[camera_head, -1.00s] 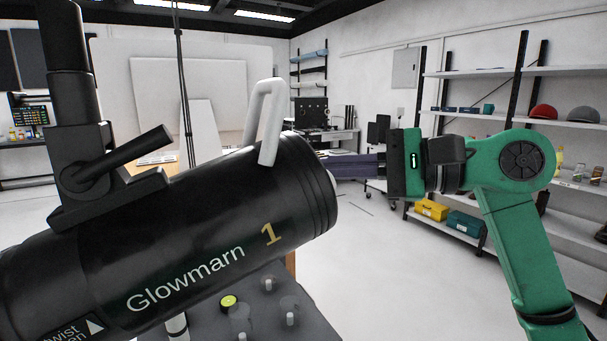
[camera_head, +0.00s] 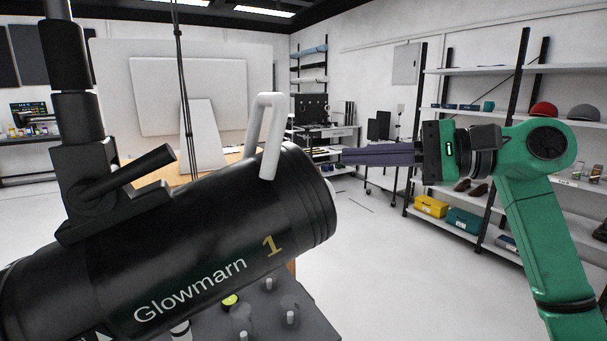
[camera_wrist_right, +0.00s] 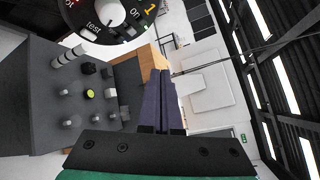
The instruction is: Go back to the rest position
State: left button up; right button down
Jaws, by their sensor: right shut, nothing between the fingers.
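My right gripper (camera_head: 348,156) is at the right of the head view, on a green arm. Its dark purple fingers are pressed together and point left, with nothing between them. They also fill the middle of the right wrist view (camera_wrist_right: 162,82). The fingertips stand just right of the end of a large black cylinder (camera_head: 210,240) marked "Glowmarn 1", with a small gap in the picture. A dial face with a white knob (camera_wrist_right: 97,12), marked "test" and "1", shows at the top of the right wrist view. My left gripper is not in view.
The cylinder has a white handle (camera_head: 266,140) and hangs on a black post (camera_head: 76,120). Below it is a grey panel (camera_wrist_right: 45,95) with several knobs and a yellow-green button (camera_wrist_right: 91,93). Shelves (camera_head: 480,112) stand behind my right arm. Open floor (camera_head: 375,260) lies between.

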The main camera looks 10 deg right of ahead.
jog(key=shift+w+d+r, duration=0.15)
jog(key=shift+d, duration=0.3)
